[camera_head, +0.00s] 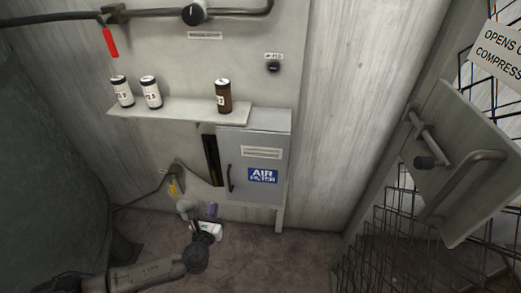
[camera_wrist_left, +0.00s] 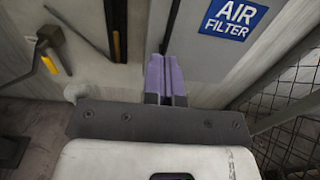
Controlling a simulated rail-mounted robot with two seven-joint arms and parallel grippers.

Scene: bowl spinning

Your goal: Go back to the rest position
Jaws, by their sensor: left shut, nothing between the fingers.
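My left arm comes in from the lower left in the head view, and its white-bodied left gripper (camera_head: 212,211) is low in front of the grey air filter cabinet (camera_head: 270,140). In the left wrist view the two purple fingers of this gripper (camera_wrist_left: 165,78) are pressed together with nothing between them. They point toward the wall and cabinet front. The cabinet carries a blue AIR FILTER label (camera_wrist_left: 234,18). The gripper appears apart from the cabinet, though the exact gap is hard to tell. My right gripper is in neither view.
Canisters stand on a shelf (camera_head: 180,112): two white ones (camera_head: 151,92) and a brown one (camera_head: 223,96). A yellow-handled valve (camera_head: 172,187) is left of the cabinet. A panel with a bent handle (camera_head: 470,165) and wire mesh stand at the right. The middle floor (camera_head: 290,262) is clear.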

